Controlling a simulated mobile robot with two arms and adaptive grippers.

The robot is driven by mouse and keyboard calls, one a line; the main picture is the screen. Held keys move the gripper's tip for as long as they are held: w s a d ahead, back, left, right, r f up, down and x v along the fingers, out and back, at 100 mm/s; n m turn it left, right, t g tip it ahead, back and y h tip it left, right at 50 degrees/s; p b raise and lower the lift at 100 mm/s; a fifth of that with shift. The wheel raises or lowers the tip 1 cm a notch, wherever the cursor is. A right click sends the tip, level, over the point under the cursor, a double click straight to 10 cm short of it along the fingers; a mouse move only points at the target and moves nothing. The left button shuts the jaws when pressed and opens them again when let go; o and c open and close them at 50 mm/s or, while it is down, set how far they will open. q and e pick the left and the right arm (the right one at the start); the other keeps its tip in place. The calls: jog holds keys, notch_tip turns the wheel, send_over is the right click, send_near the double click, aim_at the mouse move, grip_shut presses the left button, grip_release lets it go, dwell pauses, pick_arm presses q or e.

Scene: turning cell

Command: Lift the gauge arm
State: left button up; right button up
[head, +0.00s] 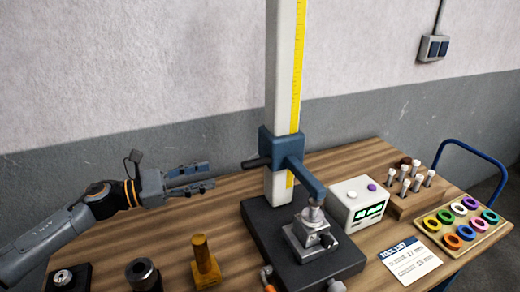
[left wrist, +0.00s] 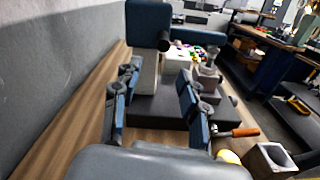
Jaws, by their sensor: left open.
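The gauge arm (head: 304,178) is a blue bar reaching forward from a blue carriage (head: 275,147) on a tall white column with a yellow scale (head: 296,75). A dark handle (head: 256,162) sticks out left from the carriage. The arm's tip sits low over a grey metal fixture (head: 310,240) on a dark base (head: 265,235); I cannot tell if it touches. My left gripper (head: 208,176) is open and empty, left of the handle and apart from it. In the left wrist view the open fingers (left wrist: 157,95) point toward the column; the carriage (left wrist: 148,22) and arm (left wrist: 195,37) show beyond them.
On the wooden table stand a white readout box (head: 360,205), a rack of pins (head: 410,190) and a tray of coloured rings (head: 462,222). A yellow post (head: 204,262) and a dark cylinder (head: 142,275) stand below my left gripper. The wall (head: 120,150) is close behind.

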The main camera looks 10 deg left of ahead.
pick_arm(q)
jog(key=d+p, duration=0.1)
jog(key=w+d+r+p, duration=0.1)
jog(key=d+p, duration=0.1)
jog(key=d, duration=0.1)
jog(key=shift+w+r, duration=0.2)
jog(key=shift+w, duration=0.1)
jog(key=p, duration=0.3)
send_near(270, 160)
jog(key=x, duration=0.5)
jog(key=shift+w+a+f, duration=0.2)
jog(key=shift+w+f, duration=0.1)
jog(key=shift+w, duration=0.15)
jog(key=shift+w+d, duration=0.2)
jog(key=shift+d, duration=0.2)
jog(key=shift+w+f, duration=0.1)
jog(key=shift+f, duration=0.05)
pick_arm(e)
notch_tip(270, 160, up, 7)
jog(key=s, duration=0.1)
jog(key=shift+f, duration=0.2)
jog(key=shift+s, duration=0.15)
pick_arm(q)
grip_shut()
pick_arm(e)
jog(key=shift+s, duration=0.15)
